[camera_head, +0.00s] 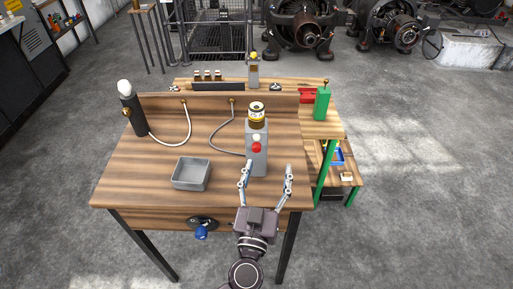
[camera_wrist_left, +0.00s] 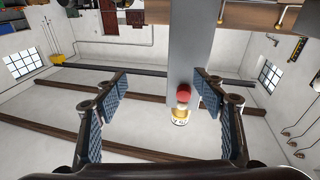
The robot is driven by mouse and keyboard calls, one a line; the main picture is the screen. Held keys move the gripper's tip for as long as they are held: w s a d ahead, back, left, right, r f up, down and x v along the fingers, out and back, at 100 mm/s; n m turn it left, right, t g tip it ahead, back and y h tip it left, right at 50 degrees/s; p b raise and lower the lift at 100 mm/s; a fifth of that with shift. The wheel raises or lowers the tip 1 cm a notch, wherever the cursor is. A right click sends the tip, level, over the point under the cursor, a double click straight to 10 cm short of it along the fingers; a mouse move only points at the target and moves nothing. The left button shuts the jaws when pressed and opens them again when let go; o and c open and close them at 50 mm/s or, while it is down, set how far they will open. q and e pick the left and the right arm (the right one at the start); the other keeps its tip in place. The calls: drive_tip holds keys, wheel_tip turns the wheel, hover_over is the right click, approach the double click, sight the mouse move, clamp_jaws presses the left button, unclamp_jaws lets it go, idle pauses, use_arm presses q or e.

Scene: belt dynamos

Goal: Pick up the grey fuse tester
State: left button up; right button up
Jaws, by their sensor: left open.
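The grey fuse tester (camera_head: 257,160) stands upright on the wooden bench. It has a red knob on its front and a yellow, white and black piece on top. A grey cable runs from the bench's back board toward it. My left gripper (camera_head: 267,168) is open and empty in front of the tester, its fingers pointing toward it and a little to the right of centre. In the left wrist view the picture is upside down; the tester (camera_wrist_left: 190,60) shows beyond the open fingers (camera_wrist_left: 160,80), closer to the right-hand finger. My right gripper is not in view.
The wooden bench (camera_head: 145,180) has a grey open tray (camera_head: 190,173) left of the tester. A black cylinder with a white top (camera_head: 131,108) stands at the back left with a pale cable. A green box (camera_head: 322,103) is at the right. The bench between tray and tester is clear.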

sight(256, 155)
use_arm(q)
drive_tip(key=a+f+y, duration=0.1)
drive_tip(key=f+n+y, duration=0.1)
drive_tip(key=w+a+f+g+y, duration=0.1)
drive_tip(key=f+y, duration=0.1)
drive_tip(key=shift+w+a+f+n, duration=0.1)
drive_tip(key=shift+a+n, duration=0.2)
drive_tip(key=shift+w+a+r+p, duration=0.1)
drive_tip(key=shift+w+p, duration=0.1)
drive_tip(key=shift+w, duration=1.7)
drive_tip(key=shift+w+a+r+p, duration=0.1)
drive_tip(key=shift+w+p, duration=0.05)
drive_tip(key=shift+w, duration=1.75)
drive_tip(key=shift+c, duration=0.2)
drive_tip(key=c, duration=1.6)
drive_tip(key=shift+r, duration=0.15)
clamp_jaws()
